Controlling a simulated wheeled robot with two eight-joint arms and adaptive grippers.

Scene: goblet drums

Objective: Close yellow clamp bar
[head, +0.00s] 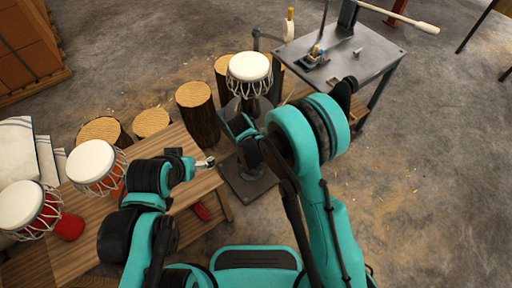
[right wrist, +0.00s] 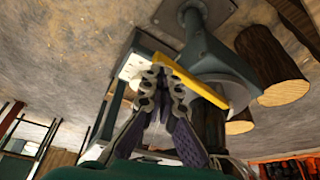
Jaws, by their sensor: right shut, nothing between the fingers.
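The yellow clamp bar (right wrist: 205,86) runs diagonally beside the grey drum stand (right wrist: 205,45) in the right wrist view. My right gripper (right wrist: 161,75) is shut and empty, with its fingertips close to the bar's near end; I cannot tell whether they touch it. In the head view, a white-topped goblet drum (head: 250,67) sits on the stand, and my right arm hides much of the stand. The bar is not clearly seen there. My left gripper (head: 207,163) is over the wooden table's right side, away from the stand; its jaws are too small to read.
The wooden table (head: 190,140) carries two more drums (head: 92,165) (head: 22,205) at left. Log stumps (head: 197,110) stand behind it. A grey metal workbench (head: 375,55) with tools stands at back right. The floor at right is clear.

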